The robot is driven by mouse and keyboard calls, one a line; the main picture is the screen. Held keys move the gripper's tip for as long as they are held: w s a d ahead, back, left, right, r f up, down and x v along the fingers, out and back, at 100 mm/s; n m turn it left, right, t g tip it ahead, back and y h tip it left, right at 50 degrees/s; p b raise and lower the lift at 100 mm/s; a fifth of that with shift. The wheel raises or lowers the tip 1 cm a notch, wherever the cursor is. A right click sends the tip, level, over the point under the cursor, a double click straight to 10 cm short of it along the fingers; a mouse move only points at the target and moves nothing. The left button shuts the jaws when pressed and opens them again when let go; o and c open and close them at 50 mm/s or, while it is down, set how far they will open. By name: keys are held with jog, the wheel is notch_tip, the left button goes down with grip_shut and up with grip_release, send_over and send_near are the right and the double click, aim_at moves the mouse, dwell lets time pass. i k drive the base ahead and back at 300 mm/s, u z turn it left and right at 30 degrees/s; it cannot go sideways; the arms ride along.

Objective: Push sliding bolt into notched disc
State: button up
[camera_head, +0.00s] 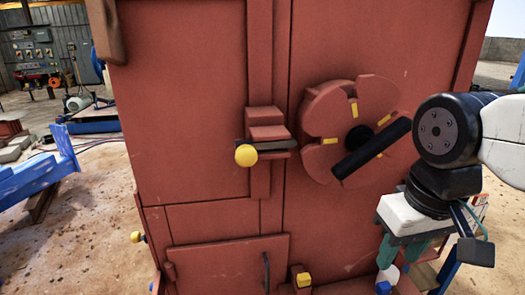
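The sliding bolt is a dark flat bar (280,148) with a yellow ball knob (246,155) at its left end. It lies under a red block bracket (267,124) on the machine's front. Its right end stops close to the left edge of the notched disc (325,110); I cannot tell whether it touches. The disc is red, with notches, yellow marks, a dark hub and a slanted black handle bar (370,150). My gripper (405,254), with teal fingers, hangs below and right of the disc, apart from bolt and disc. Its fingers look spread and empty.
The red crusher housing (180,90) fills the middle. Below are a hatch (225,265) with a dark handle, a yellow knob (304,280) and a blue knob (383,287). Another yellow knob (136,237) is at lower left. Space before the bolt knob looks clear.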

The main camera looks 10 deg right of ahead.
aim_at(246, 155)
jog(key=u, duration=0.75)
jog(key=k, duration=0.35)
jog(key=z, duration=1.2)
